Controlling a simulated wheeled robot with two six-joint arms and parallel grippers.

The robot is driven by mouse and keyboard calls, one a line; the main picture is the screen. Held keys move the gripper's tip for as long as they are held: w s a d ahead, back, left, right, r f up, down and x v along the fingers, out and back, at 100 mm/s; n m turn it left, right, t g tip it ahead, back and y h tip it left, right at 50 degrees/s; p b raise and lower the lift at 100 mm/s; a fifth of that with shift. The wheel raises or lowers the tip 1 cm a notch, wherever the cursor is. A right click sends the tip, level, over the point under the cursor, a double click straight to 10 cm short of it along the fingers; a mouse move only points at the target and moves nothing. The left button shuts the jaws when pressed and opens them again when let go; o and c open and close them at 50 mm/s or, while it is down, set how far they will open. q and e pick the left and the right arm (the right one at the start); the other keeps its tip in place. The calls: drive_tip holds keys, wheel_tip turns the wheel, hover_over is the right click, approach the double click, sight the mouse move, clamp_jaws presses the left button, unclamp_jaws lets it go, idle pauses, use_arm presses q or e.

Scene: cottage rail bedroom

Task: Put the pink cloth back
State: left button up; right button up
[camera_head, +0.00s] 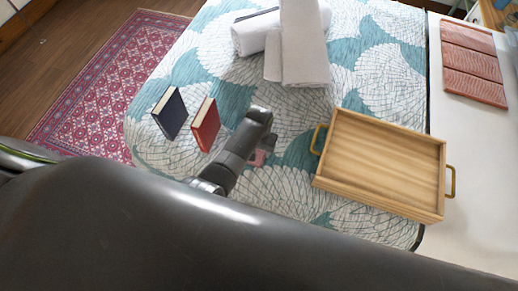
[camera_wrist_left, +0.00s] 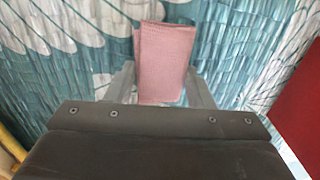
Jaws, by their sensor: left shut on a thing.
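The pink cloth (camera_head: 261,156) shows as a small pink patch by the tip of my left gripper (camera_head: 263,150), over the patterned bed cover between the red book and the wooden tray. In the left wrist view the folded cloth (camera_wrist_left: 165,55) stands upright between the two fingers of my left gripper (camera_wrist_left: 162,90), which is shut on it. Whether its lower edge touches the bed is hard to tell. My arm hides part of the cloth in the head view. My right gripper is not in view.
A wooden tray (camera_head: 385,160) with brass handles lies right of the gripper. A red book (camera_head: 206,124) and a dark blue book (camera_head: 170,112) stand to its left. White rolled and folded towels (camera_head: 300,55) lie behind. Reddish panels (camera_head: 472,65) rest on a white surface (camera_head: 470,170) at right.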

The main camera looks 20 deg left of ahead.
use_arm(q)
drive_tip(key=o, duration=0.9)
drive_tip(key=shift+f, duration=0.1)
drive_tip(key=shift+o, duration=0.2)
drive_tip(key=shift+r, duration=0.65)
wheel_tip(320, 180, up, 11)
drive_tip(key=p, duration=0.1)
